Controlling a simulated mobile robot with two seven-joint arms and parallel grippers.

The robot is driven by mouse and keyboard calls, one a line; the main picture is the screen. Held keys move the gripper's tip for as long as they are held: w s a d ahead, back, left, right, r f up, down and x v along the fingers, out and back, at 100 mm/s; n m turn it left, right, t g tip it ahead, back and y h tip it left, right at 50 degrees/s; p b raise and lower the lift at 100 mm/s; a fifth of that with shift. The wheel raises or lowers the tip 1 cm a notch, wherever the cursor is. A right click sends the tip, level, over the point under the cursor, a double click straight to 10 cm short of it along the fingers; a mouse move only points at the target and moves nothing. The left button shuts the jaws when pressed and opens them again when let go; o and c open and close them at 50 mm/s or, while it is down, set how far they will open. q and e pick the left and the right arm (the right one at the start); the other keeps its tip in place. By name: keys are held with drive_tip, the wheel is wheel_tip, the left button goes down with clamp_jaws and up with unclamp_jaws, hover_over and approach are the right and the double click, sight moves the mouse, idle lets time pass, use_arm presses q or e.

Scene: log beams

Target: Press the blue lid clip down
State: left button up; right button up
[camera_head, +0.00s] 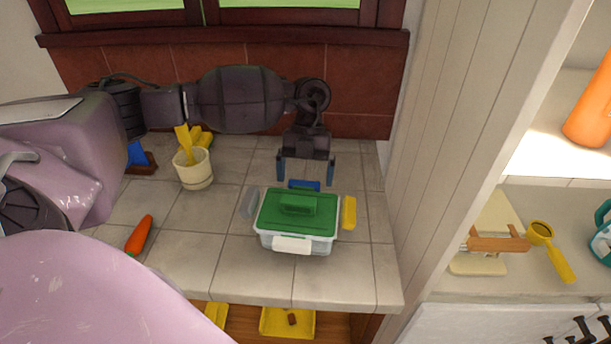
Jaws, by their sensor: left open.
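A clear plastic box (292,244) with a green lid (270,214) stands on the tiled counter. The blue lid clip (304,185) is at the far side of the lid, partly hidden behind it. A yellow clip (349,212) sticks out at the right side and a grey clip (250,203) at the left. A white clip (291,245) lies against the near side. My left gripper (306,177) is open, its two fingers pointing down on either side of the blue clip. Whether it touches the clip cannot be told. My right gripper is not in view.
A cream cup (194,172) with yellow utensils stands at the left, and a carrot (139,235) lies nearer. A white panelled wall (430,150) bounds the counter on the right. The window ledge (230,39) is behind. The counter's front is clear.

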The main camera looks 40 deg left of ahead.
use_arm(q)
drive_tip(key=shift+s+d+f, duration=0.1)
drive_tip(key=shift+s+f, duration=0.05)
drive_tip(key=shift+f, duration=0.15)
drive_tip(key=shift+c, duration=0.2)
drive_tip(key=c, duration=0.9)
drive_tip(key=shift+f+g+h, duration=0.2)
drive_tip(key=shift+g+h, duration=0.1)
drive_tip(key=shift+g, duration=0.3)
drive_tip(key=o, duration=0.9)
drive_tip(key=shift+o, duration=0.2)
drive_tip(key=v, duration=1.1)
